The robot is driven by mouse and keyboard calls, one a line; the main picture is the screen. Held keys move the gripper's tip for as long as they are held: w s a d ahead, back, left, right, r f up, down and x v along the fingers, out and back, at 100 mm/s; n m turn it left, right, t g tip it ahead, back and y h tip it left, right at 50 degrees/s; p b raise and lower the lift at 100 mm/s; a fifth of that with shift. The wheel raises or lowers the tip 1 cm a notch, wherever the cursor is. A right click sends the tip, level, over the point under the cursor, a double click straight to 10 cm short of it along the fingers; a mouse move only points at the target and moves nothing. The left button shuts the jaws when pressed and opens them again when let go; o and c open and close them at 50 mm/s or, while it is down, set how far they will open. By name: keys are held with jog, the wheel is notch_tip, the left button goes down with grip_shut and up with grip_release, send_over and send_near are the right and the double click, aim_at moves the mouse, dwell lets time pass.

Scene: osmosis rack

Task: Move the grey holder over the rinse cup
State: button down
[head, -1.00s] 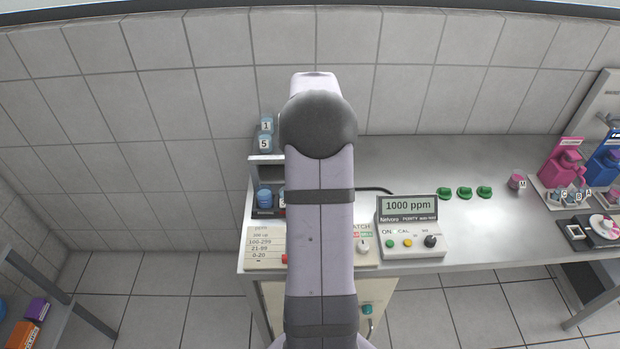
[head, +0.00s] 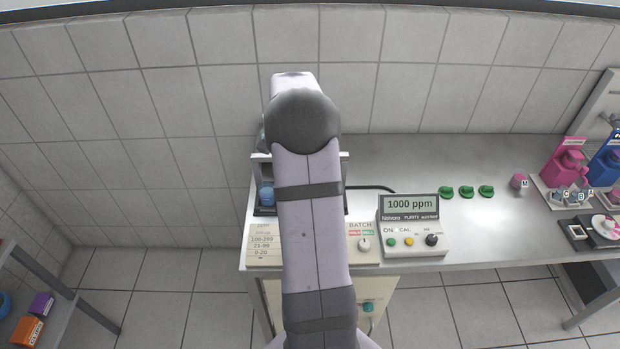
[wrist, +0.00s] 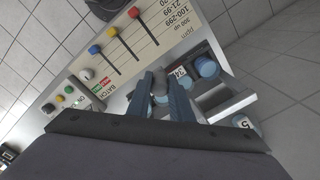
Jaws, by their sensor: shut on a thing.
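In the wrist view, my gripper (wrist: 163,88) has its two blue fingers closed around a small grey piece, which I take to be the grey holder (wrist: 160,86). Its lower part is hidden between the fingers. I cannot tell which one is the rinse cup. A blue container (head: 266,194) also shows in the rack at the left of my arm in the head view. My gripper and the holder are hidden behind my arm there.
The purity meter (head: 410,225) reads 1000 ppm, right of my arm. A rack (head: 262,168) stands at the bench's left end. A range chart panel (head: 264,240) lies at the front. Green knob-like pieces (head: 466,192) sit farther right. The bench middle (head: 400,160) is clear.

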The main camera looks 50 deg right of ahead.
jog(key=w+a+p, duration=0.1)
jog(key=w+a, duration=0.5)
jog(key=shift+w+a, duration=0.2)
jog(key=shift+w, duration=0.05)
jog(key=shift+r, duration=0.1)
jog(key=c, duration=1.6)
grip_release()
jog(key=shift+w+a, duration=0.1)
jog(key=shift+a, duration=0.05)
jog(key=shift+r+b, duration=1.25)
jog(key=shift+r, duration=2.4)
